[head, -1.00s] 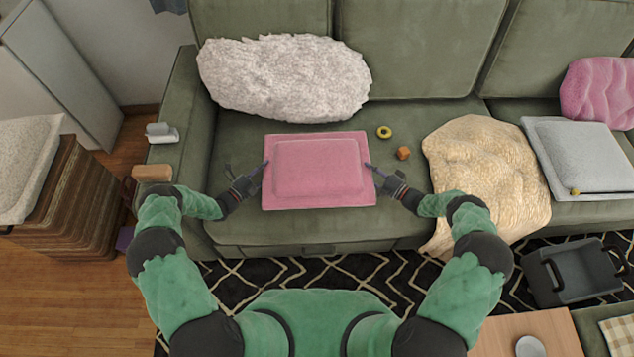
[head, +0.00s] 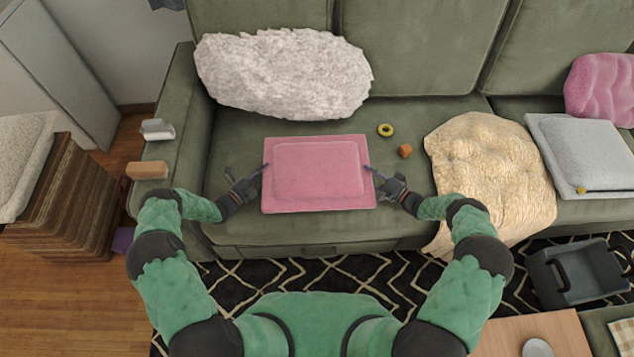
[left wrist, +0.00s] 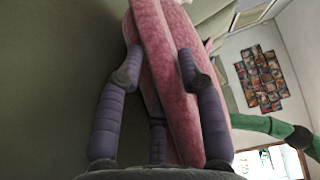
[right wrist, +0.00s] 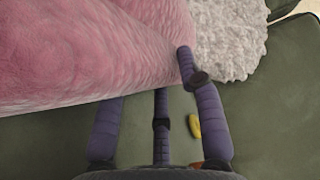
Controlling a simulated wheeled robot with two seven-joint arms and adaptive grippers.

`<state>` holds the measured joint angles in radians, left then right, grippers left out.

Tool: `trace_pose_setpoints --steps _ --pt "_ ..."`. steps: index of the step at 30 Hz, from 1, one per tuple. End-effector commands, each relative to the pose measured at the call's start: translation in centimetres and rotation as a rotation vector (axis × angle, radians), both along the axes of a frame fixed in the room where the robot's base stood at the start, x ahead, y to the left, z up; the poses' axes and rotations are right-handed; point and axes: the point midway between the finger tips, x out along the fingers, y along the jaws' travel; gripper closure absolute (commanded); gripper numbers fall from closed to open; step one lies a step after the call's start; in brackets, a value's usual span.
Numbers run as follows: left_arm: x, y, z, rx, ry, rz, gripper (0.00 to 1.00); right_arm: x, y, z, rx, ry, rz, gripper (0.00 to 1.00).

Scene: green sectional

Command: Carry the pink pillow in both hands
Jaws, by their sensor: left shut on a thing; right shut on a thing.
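The pink pillow (head: 318,172) is a flat rectangle with a flanged rim, above the left sofa seat in the head view. Whether it touches the seat is unclear. My left gripper (head: 258,176) holds its left edge, and my right gripper (head: 378,180) holds its right edge. In the left wrist view, the pillow (left wrist: 172,85) lies between the purple fingers of my left gripper (left wrist: 155,75). In the right wrist view, the pillow (right wrist: 80,50) covers part of the fingers of my right gripper (right wrist: 150,80), which are shut on its edge.
A fluffy white pillow (head: 285,75) leans on the backrest behind. A yellow ring (head: 386,130) and an orange block (head: 405,150) lie right of the pink pillow. A cream throw (head: 490,180) covers the seat further right. A dark bin (head: 578,275) stands on the patterned rug.

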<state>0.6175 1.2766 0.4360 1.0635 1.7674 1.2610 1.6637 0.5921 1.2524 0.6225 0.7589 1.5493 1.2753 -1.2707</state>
Motion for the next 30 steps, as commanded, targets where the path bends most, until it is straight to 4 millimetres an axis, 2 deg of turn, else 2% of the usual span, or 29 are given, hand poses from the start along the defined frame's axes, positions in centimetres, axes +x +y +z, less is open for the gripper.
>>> trace_pose_setpoints --steps 8,9,11,23,30 --pt "0.0 0.0 -1.4 0.0 -0.001 0.0 1.0 0.0 0.0 -1.4 0.0 -0.001 0.0 1.0" --pt "0.0 0.0 -1.3 0.0 0.0 0.0 0.54 0.0 0.0 -1.3 0.0 0.0 0.0 0.54" --pt "0.0 0.0 -1.2 0.0 0.0 0.0 0.39 0.0 0.0 -1.2 0.0 0.0 0.0 0.39" --pt "-0.2 0.2 -1.2 0.0 0.0 0.0 0.39 0.0 0.1 -1.2 0.001 0.001 0.001 0.39" --pt "-2.2 2.0 -1.2 0.0 0.001 0.003 0.39 0.0 0.1 -1.2 0.001 0.001 0.001 0.39"
